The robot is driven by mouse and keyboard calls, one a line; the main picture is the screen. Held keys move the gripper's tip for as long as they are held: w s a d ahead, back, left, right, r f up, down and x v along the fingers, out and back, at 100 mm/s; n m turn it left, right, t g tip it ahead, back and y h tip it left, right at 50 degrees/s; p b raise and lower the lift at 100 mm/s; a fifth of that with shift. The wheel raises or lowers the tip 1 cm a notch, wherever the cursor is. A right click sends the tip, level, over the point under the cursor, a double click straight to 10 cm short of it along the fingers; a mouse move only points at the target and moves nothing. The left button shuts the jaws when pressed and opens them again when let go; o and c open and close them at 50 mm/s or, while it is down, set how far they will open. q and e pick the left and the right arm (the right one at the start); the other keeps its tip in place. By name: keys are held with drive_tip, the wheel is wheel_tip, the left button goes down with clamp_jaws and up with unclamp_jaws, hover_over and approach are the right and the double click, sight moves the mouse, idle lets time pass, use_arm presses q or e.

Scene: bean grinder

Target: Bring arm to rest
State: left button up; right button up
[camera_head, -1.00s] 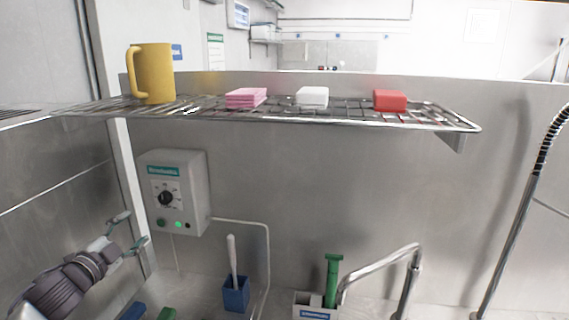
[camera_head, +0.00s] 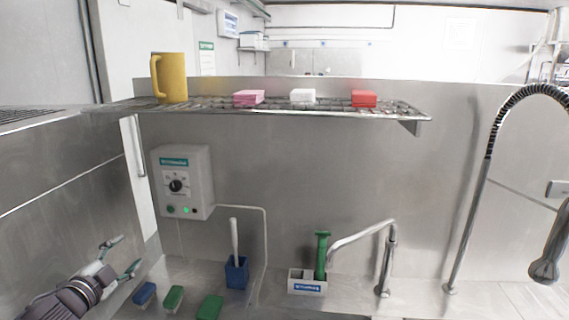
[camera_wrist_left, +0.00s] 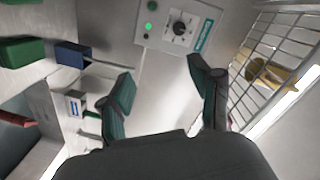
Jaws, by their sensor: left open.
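My left gripper (camera_head: 124,257) is at the lower left of the head view, open and empty. Its two fingers also show spread apart in the left wrist view (camera_wrist_left: 165,90), with nothing between them. A grey control box (camera_head: 183,182) with a black dial and a lit green button is on the steel wall, above and to the right of the gripper. It also shows at the top of the left wrist view (camera_wrist_left: 178,22). The gripper is apart from the box. My right gripper is not in view.
A wire shelf (camera_head: 330,110) holds a yellow mug (camera_head: 170,78) and pink, white and red blocks. Below are a blue holder (camera_head: 236,273) with a white-handled tool, several brushes (camera_head: 173,299), a white caddy (camera_head: 307,284) and a faucet (camera_head: 385,262). The wall's middle is clear.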

use_arm(q)
drive_tip(key=s+d+f+n+g+y, duration=0.1)
drive_tip(key=s+d+f+n+g, duration=0.2)
drive_tip(key=s+d+f, duration=0.45)
drive_tip(key=s+d+f+n+g, duration=0.35)
drive_tip(key=s+f, duration=0.55)
drive_tip(key=f, duration=0.3)
drive_tip(key=s+d+f+n+g, duration=0.2)
drive_tip(key=s+d+f+g, duration=0.15)
drive_tip(key=s, duration=0.65)
drive_tip(key=s+d+f+n+g, duration=0.2)
drive_tip(key=s+n+g, duration=0.15)
drive_tip(key=s, duration=0.75)
wheel_tip(320, 180, down, 28)
drive_tip(key=m+g+b, duration=0.1)
drive_tip(key=b, duration=0.2)
drive_tip(key=s+a+f+g+y+b, duration=0.1)
drive_tip(key=s+a+f+b, duration=0.1)
drive_tip(key=s+f, duration=1.5)
wheel_tip(320, 180, down, 2)
drive_tip(key=shift+s+a+f, duration=0.25)
drive_tip(key=shift+s+a, duration=0.05)
drive_tip(key=shift+a, duration=0.4)
drive_tip(key=shift+g, duration=0.25)
